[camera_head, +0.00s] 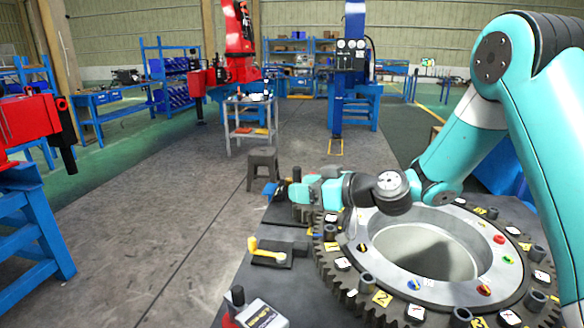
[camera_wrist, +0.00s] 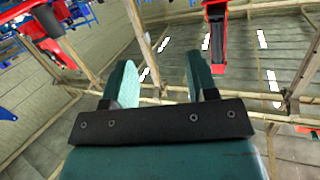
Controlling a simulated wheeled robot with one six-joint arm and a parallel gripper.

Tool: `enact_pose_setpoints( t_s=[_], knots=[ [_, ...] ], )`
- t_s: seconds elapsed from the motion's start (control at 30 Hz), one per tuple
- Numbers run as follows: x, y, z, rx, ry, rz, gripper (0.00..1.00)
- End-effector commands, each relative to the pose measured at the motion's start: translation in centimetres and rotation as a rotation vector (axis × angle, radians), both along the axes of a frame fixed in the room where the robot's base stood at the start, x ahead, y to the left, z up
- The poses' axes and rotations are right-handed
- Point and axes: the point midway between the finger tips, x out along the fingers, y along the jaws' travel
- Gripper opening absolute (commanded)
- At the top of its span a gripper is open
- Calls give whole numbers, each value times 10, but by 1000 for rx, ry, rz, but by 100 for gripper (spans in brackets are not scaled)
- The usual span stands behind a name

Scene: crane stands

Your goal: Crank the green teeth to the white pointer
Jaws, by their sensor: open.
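A large dark toothed ring (camera_head: 335,275) lies flat around a light grey hub at the lower right of the head view. Its top carries short pegs and white and yellow marked tiles. Small red, yellow, blue and green marks sit on the hub; the green mark (camera_head: 508,260) is at its right. I cannot make out green teeth or a white pointer. A yellow crank-like handle (camera_head: 265,248) sits on a dark block left of the ring. My gripper (camera_head: 281,191) is above the ring's far left side, pointing left. In the wrist view its fingers (camera_wrist: 160,85) are apart with nothing between them.
A grey stool (camera_head: 263,168) and a small cart (camera_head: 250,122) stand beyond. Blue workbenches and red machines line the hall.

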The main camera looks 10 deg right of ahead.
Motion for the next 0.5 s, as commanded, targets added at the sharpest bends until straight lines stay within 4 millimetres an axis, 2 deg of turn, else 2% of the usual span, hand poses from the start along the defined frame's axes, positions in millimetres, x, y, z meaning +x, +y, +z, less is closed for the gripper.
enact_pose_setpoints(
  t_s=[0.03, 0.1, 0.23, 0.37, 0.5],
  knots=[
    [19, -23, -14, 26, -45, -79, 53],
    [38, -49, -25, 46, -111, -177, 53],
    [57, -85, -41, 56, -181, -309, 53],
    [66, -98, -46, 56, -208, -363, 53],
    [81, -91, -43, 56, -212, -365, 53]
  ],
)
